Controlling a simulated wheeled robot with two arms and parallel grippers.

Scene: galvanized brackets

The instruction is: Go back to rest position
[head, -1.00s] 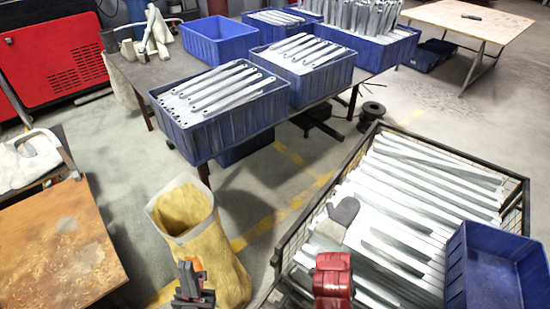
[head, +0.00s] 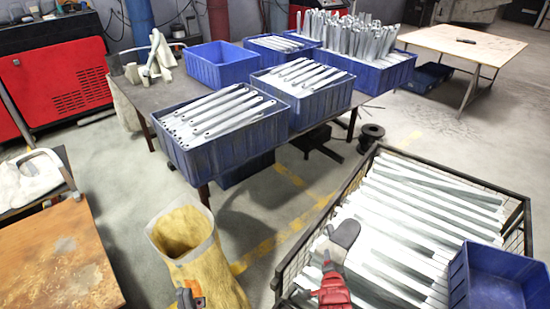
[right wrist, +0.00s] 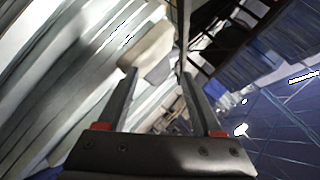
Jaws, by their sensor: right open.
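My left gripper (head: 190,299) shows at the bottom edge of the head view, in front of the yellow sack (head: 205,265). It is small and partly cut off, so its jaw state is unclear. My red right arm reaches over the wire-sided crate of galvanized brackets at the bottom of the head view. In the right wrist view the right gripper (right wrist: 157,76) has its two fingers apart, with nothing held between them. A grey and pale glove-like thing (head: 345,234) lies on the brackets (head: 420,215) just beyond the right arm.
The crate's dark rim (head: 455,158) and an empty blue bin (head: 490,280) are at the right. A table holds several blue bins (head: 225,145), most with brackets. A wooden-topped table (head: 55,255) stands at lower left. Open floor (head: 115,190) lies between.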

